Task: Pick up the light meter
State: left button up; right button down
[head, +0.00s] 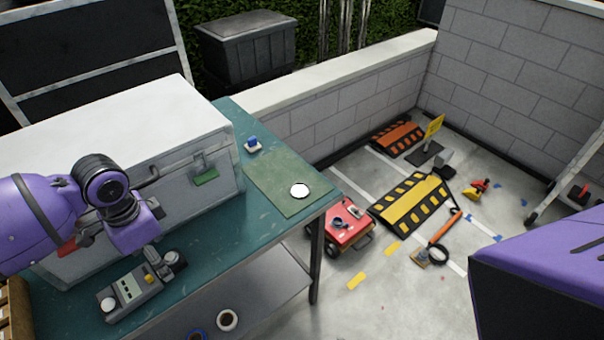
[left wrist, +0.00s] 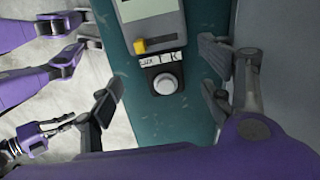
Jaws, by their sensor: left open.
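The light meter (head: 128,290) is a grey box with a display, a yellow slider and round parts at both ends. It lies on the teal table's near side. In the left wrist view its yellow slider, a "LUX" label and its pale dome (left wrist: 166,83) show; the rest of the body runs off the top edge. My left gripper (left wrist: 158,92) is open, with fingers apart on either side of the dome and nothing between them that it grips.
A big white case (head: 120,125) stands close behind the meter. The teal table (head: 235,245) is clear to the right, up to a green mat (head: 265,180) with a white disc. Cups (head: 227,320) stand on the lower shelf. A red cart (head: 347,222) and ramps stand on the floor.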

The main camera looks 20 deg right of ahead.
pick_arm(q)
notch_tip(320, 180, down, 4)
jog(key=shift+s+d+f, duration=0.1)
jog(key=shift+d, duration=0.05)
jog(key=shift+c, duration=0.3)
jog(key=shift+s+f, duration=0.1)
jog(key=c, duration=1.4)
